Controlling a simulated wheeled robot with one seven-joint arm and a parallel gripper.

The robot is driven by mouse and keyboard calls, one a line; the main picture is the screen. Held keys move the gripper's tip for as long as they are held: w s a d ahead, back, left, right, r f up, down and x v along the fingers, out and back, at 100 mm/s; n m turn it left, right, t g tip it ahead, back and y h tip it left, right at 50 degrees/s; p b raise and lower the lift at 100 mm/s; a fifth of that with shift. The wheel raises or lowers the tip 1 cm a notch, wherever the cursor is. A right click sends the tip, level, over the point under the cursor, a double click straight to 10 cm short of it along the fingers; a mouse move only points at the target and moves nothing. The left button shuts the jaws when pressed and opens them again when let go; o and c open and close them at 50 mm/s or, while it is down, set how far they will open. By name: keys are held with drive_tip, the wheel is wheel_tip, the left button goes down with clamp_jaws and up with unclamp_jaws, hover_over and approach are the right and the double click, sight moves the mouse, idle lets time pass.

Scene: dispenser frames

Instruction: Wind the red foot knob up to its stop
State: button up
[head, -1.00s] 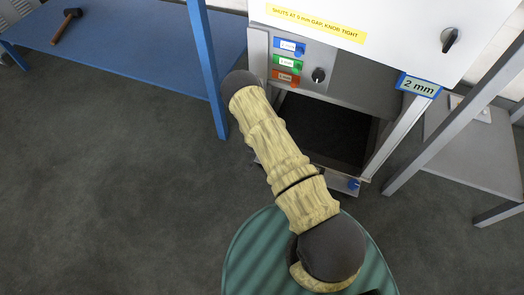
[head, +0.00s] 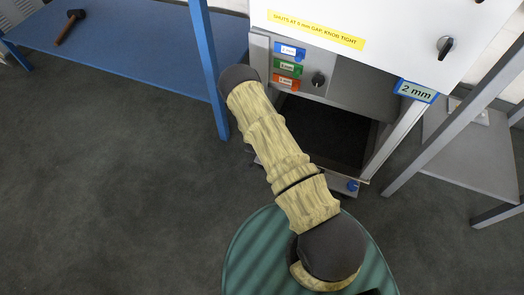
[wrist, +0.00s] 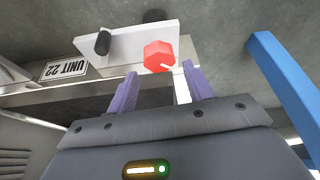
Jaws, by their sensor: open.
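The red foot knob (wrist: 158,56) shows in the wrist view as a six-sided red knob with a small white mark near its lower right edge. It sits beside a white plate (wrist: 125,45). My gripper (wrist: 161,72) is open, with two purple fingers, one to each side of the knob in the picture. The knob shows just past the fingertips, with a gap on both sides; I cannot tell how deep it is between them.
A black cylinder (wrist: 102,43) projects from the white plate near the knob. A "UNIT 22" label (wrist: 64,69) is on the frame. A blue knob (head: 352,186) is at the dispenser's lower right. A blue table leg (head: 209,70) stands close left of the arm.

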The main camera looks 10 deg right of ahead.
drive_tip(key=p+v, duration=0.5)
drive_tip(key=v, duration=0.8)
drive_tip(key=shift+r, duration=0.3)
drive_tip(key=shift+a, duration=0.15)
wheel_tip(320, 180, up, 22)
drive_tip(key=s+n+y+p, duration=0.1)
drive_tip(key=n+y+p, duration=0.1)
drive_tip(key=p, duration=0.1)
drive_tip(key=s+d+r+n+g+p, duration=0.1)
drive_tip(key=s+r+n+p, duration=0.1)
drive_tip(key=s+r, duration=0.65)
drive_tip(key=s+d+r+n+p, duration=0.1)
drive_tip(key=s+d+r+n, duration=0.1)
drive_tip(key=s+r, duration=0.65)
wheel_tip(320, 180, up, 40)
drive_tip(key=w+p, duration=0.2)
drive_tip(key=p, duration=3.5)
drive_tip(key=shift+w+f, duration=0.25)
drive_tip(key=shift+w, duration=0.1)
